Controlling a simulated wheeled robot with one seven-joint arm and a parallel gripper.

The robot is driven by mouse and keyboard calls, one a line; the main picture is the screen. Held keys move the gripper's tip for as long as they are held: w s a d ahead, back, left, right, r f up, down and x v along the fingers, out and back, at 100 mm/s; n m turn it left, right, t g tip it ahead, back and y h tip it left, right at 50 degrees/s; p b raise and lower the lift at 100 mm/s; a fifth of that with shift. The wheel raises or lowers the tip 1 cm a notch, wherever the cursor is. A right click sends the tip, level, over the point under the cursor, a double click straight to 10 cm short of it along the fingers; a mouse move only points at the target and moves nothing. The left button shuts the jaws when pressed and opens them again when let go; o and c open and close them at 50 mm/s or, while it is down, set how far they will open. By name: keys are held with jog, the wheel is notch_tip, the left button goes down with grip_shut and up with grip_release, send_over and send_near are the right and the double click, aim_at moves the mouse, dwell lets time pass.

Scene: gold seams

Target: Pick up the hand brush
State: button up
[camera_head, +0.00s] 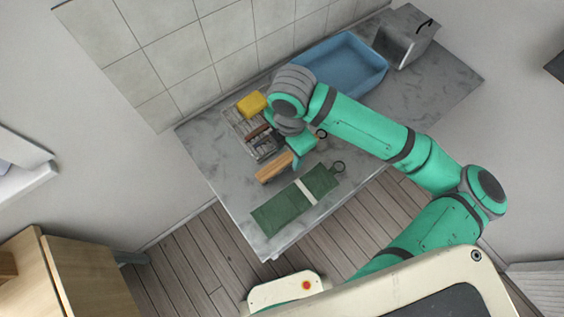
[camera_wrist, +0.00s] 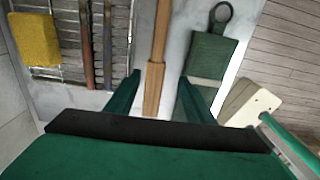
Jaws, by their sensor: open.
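The hand brush appears to be the long pale wooden piece (camera_head: 273,166) lying on the grey marble counter, in front of the wire rack. In the wrist view the wooden piece (camera_wrist: 158,40) runs up the picture, narrow at the top and wider below. No bristles show. My gripper (camera_wrist: 160,76) is open, with one green finger on each side of the wood and a gap on both sides. In the head view my gripper (camera_head: 297,158) is over the brush's right end and hides part of it. I cannot tell its height above the wood.
The wire rack (camera_wrist: 70,62) holds a yellow sponge (camera_wrist: 35,40) and dark-handled tools (camera_wrist: 87,45). A blue basin (camera_head: 345,62) stands farther back. A tiled wall borders the counter.

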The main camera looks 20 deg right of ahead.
aim_at(288, 157)
jog(key=shift+w+f, duration=0.25)
jog(key=shift+f, duration=1.1)
jog(key=shift+w+f, duration=0.25)
jog(key=shift+f, duration=1.05)
jog(key=shift+c, duration=0.5)
jog(key=c, duration=1.1)
jog(key=shift+o, duration=0.2)
jog(key=shift+d, duration=0.1)
